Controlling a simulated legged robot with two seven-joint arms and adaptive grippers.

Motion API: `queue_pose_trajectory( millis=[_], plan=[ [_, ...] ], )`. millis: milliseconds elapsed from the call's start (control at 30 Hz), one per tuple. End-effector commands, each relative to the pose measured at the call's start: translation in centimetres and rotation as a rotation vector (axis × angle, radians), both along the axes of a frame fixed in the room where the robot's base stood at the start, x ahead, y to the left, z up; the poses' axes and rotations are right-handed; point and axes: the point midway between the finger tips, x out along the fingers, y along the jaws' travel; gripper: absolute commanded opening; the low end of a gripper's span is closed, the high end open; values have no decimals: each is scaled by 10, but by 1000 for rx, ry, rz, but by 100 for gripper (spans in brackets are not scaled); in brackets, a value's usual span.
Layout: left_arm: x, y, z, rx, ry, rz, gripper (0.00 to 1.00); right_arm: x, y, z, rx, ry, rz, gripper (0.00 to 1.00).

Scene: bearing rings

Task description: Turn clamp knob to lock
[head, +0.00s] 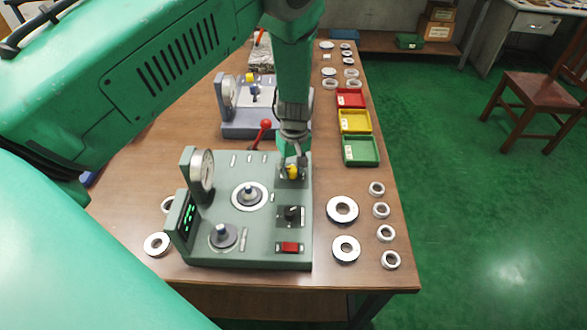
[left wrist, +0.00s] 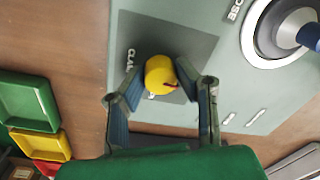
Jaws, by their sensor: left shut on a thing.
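The yellow clamp knob (head: 292,171) sits on a dark label plate at the back right of the grey-green bearing test machine (head: 262,235). My left gripper (head: 292,163) reaches down over it, and its fingers are shut on the knob. The plate's lettering is partly hidden by a finger. My right gripper is not in view.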

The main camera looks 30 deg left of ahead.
Motion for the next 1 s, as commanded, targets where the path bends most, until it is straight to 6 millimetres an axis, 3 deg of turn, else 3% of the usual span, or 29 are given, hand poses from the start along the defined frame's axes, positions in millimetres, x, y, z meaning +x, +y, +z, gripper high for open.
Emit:
queue_pose_trajectory(
  millis=[1000],
  plan=[
    [4, -1, 3, 4, -9, -935, 0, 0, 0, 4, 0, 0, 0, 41]
  ],
)
